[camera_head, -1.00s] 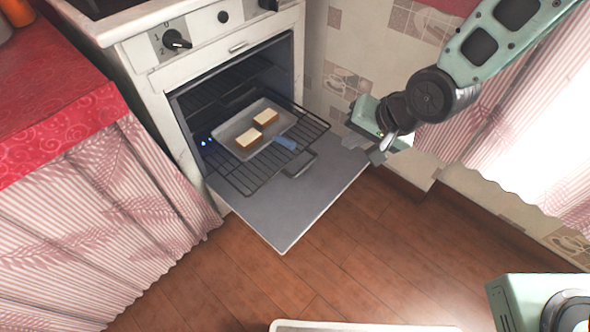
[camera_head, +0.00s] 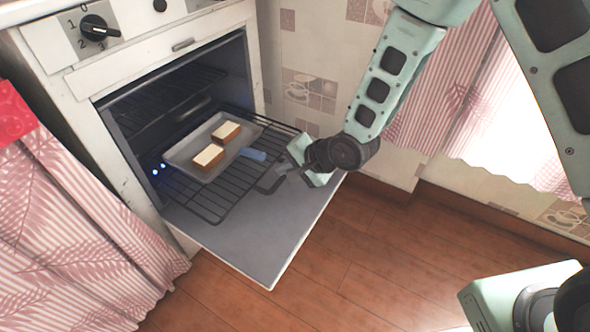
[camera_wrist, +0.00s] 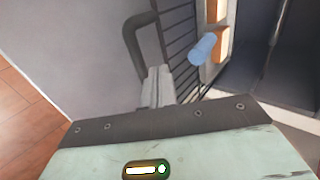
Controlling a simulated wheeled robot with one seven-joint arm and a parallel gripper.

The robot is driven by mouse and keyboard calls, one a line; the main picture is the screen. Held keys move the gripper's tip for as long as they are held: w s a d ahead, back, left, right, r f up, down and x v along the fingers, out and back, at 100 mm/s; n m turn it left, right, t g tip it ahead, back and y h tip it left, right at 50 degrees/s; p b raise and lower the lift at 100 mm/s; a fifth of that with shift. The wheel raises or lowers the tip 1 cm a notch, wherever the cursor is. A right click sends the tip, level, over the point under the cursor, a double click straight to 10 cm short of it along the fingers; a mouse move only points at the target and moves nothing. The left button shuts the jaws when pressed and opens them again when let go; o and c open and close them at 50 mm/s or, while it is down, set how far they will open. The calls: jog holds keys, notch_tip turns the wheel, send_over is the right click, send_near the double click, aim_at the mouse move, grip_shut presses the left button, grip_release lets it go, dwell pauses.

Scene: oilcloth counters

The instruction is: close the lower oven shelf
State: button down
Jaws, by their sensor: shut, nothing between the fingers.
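The lower oven shelf (camera_head: 222,208) is a dark wire rack pulled partly out of the oven, above the lowered door (camera_head: 262,238). A dark handle loop (camera_head: 268,186) stands at its front edge; in the wrist view the handle (camera_wrist: 133,38) is just left of the fingers. A metal tray (camera_head: 184,152) with two pieces of bread (camera_head: 208,155) and a blue handle (camera_head: 253,154) lies on the shelf. My gripper (camera_head: 282,170) is shut and empty, close to the shelf's front edge by the handle. In the wrist view the fingers (camera_wrist: 156,88) point at the rack; contact cannot be told.
An upper rack (camera_head: 160,100) is inside the oven (camera_head: 118,160). A curtained counter (camera_head: 70,210) stands on the left. A tiled wall (camera_head: 310,60) and striped curtain (camera_head: 450,100) are on the right. The wooden floor (camera_head: 340,260) in front is clear.

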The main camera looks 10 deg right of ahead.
jog(key=b+x, duration=0.1)
jog(key=x, duration=0.2)
jog(key=shift+a+f, duration=0.1)
jog(key=shift+f, duration=0.1)
jog(key=shift+w+a, duration=0.1)
